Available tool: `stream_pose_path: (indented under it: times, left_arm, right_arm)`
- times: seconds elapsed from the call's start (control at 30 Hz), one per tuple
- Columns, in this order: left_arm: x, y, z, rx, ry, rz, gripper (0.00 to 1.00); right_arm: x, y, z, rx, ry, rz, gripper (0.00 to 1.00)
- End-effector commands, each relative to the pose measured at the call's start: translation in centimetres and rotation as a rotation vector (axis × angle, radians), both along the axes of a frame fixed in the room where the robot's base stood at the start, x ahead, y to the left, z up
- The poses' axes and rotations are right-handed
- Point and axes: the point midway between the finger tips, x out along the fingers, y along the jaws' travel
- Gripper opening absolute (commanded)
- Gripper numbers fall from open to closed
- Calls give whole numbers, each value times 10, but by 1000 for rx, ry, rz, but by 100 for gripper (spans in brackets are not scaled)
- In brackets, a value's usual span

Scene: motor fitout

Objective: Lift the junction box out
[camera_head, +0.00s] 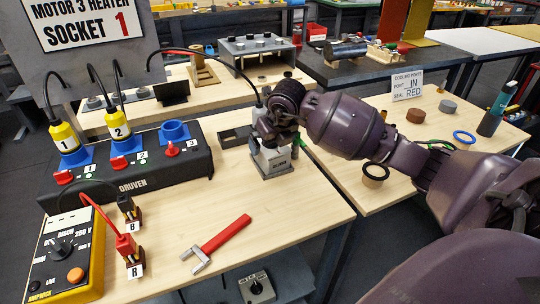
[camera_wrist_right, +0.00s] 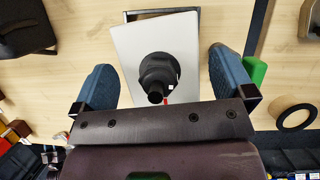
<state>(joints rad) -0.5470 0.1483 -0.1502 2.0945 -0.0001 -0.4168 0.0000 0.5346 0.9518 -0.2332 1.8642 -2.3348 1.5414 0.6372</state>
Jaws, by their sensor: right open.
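The junction box (camera_head: 273,162) appears to be the light grey box on the wooden bench, right of the black socket unit. My right gripper (camera_head: 271,132) is above it and hides its upper part. In the right wrist view the box's pale top (camera_wrist_right: 130,42) lies between and beyond the fingers, with a black ribbed fitting (camera_wrist_right: 157,72) standing up from it. The right gripper (camera_wrist_right: 165,85) is open, one blue-padded finger on each side of the fitting, with gaps visible on both sides. My left gripper is not in view.
A dark shallow tray (camera_head: 235,138) lies behind the box. The socket unit (camera_head: 135,165) carries yellow plugs 1 and 2 and a blue empty socket (camera_head: 174,131). A black cable arches towards the box. A red-handled tool (camera_head: 225,234) and a yellow meter (camera_head: 72,262) lie in front.

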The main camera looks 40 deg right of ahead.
Motion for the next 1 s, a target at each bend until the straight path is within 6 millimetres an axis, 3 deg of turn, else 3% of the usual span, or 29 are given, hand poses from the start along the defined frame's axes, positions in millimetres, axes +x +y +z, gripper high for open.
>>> stream_pose_path:
  times: [0.1,0.37,0.7,1.0]
  left_arm:
    - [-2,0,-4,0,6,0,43]
    - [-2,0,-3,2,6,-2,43]
    - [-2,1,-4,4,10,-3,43]
    - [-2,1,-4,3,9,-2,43]
  right_arm:
    - [5,0,-16,1,3,0,100]
    - [7,0,-16,-1,-1,2,100]
    - [7,0,-16,0,0,1,48]
    - [7,0,-13,-1,-3,1,48]
